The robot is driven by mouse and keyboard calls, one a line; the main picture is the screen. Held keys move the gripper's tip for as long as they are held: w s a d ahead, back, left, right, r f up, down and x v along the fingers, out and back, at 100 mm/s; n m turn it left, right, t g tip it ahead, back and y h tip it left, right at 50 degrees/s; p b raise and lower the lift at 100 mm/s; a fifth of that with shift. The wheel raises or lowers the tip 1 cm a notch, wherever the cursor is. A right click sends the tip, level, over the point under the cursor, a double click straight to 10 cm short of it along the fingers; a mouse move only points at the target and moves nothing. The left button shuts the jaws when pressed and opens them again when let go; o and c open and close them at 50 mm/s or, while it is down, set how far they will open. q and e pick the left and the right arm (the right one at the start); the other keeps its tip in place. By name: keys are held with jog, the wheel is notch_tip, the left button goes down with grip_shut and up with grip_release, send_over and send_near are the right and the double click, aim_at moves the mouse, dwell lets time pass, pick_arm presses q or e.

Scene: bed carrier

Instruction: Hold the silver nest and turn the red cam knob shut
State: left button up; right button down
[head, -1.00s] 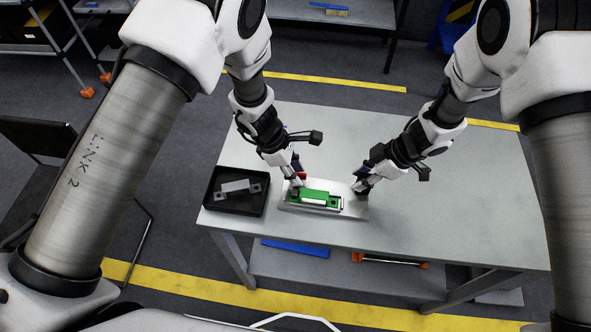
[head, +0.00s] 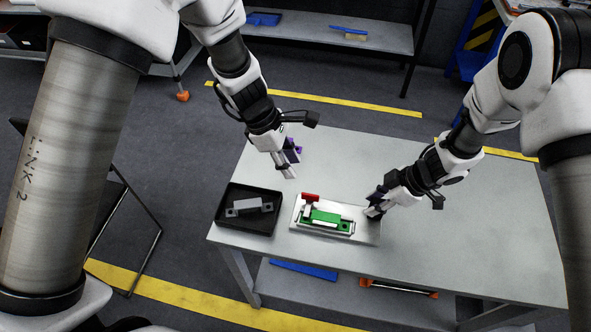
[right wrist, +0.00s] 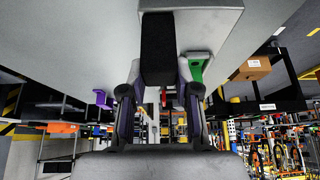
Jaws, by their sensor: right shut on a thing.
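The silver nest (head: 367,231) lies on the table, with a green board (head: 325,219) in it. The red cam knob (head: 310,197) is at the nest's back left, its bar lying roughly left to right. My left gripper (head: 287,173) is above the table, behind and left of the knob and apart from it; its jaw opening is unclear. My right gripper (head: 374,211) is shut on the right end of the nest. In the right wrist view a black block (right wrist: 158,50) sits between its fingers, with green and red parts beyond.
A black tray (head: 228,222) holding a grey part (head: 249,206) stands left of the nest, close to it. The table (head: 465,235) is clear to the right and behind. A lower shelf below holds a blue item (head: 303,270).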

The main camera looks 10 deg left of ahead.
jog(key=c, duration=0.8)
grip_release()
jog(key=shift+o, duration=0.2)
